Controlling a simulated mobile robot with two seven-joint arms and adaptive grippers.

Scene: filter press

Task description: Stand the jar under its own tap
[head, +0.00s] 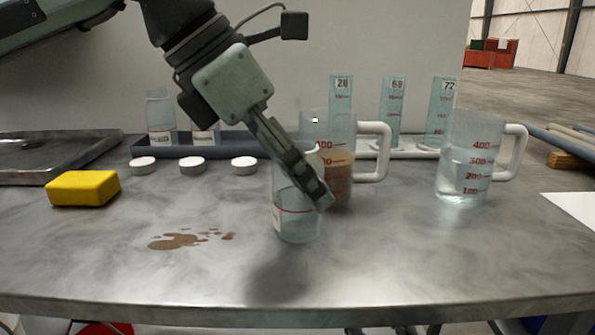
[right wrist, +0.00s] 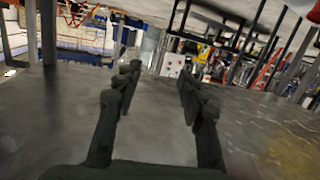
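A clear open jar (head: 296,222) with a pale label and a red line is in the middle of the table in the head view. My left gripper (head: 308,180) reaches down to it from the upper left, its fingers closed at the jar's wall and covering part of its right side. A soft shadow lies in front of the jar; I cannot tell whether its base touches the table. Two similar labelled jars, left (head: 158,117) and right (head: 205,135), stand at the back. My right gripper (right wrist: 158,72) is open and empty in the right wrist view. No tap is recognisable.
A jug of brown liquid (head: 339,177) stands close behind the jar; a jug of clear liquid (head: 466,177) is at right. Behind are three numbered cylinders (head: 392,110). Three white lids (head: 192,165), a yellow sponge (head: 83,188) and a brown spill (head: 178,241) are left. The front right is clear.

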